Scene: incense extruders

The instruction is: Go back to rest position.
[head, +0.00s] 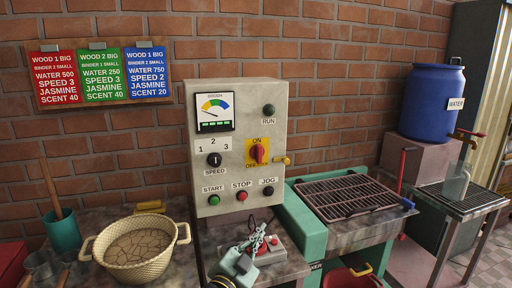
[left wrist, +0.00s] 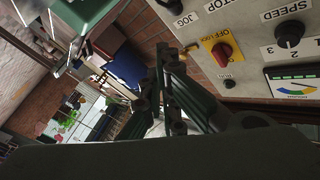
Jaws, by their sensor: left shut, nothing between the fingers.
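My left gripper (head: 262,234) shows low in the middle of the head view, in front of the grey control box (head: 240,185) and below its row of buttons. Its fingers are shut and empty. In the left wrist view the dark fingers (left wrist: 165,62) come together near the middle, with the control panel (left wrist: 235,20) seen upside down to their right. The fingertips look apart from the panel. My right gripper is not in view.
A red-knobbed switch (head: 258,154) sits on the panel. A small box with red buttons (head: 274,244) is behind the gripper. A woven basket (head: 137,250) stands left, a green machine with a black grate (head: 345,197) right. A blue water barrel (head: 432,103) stands farther right.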

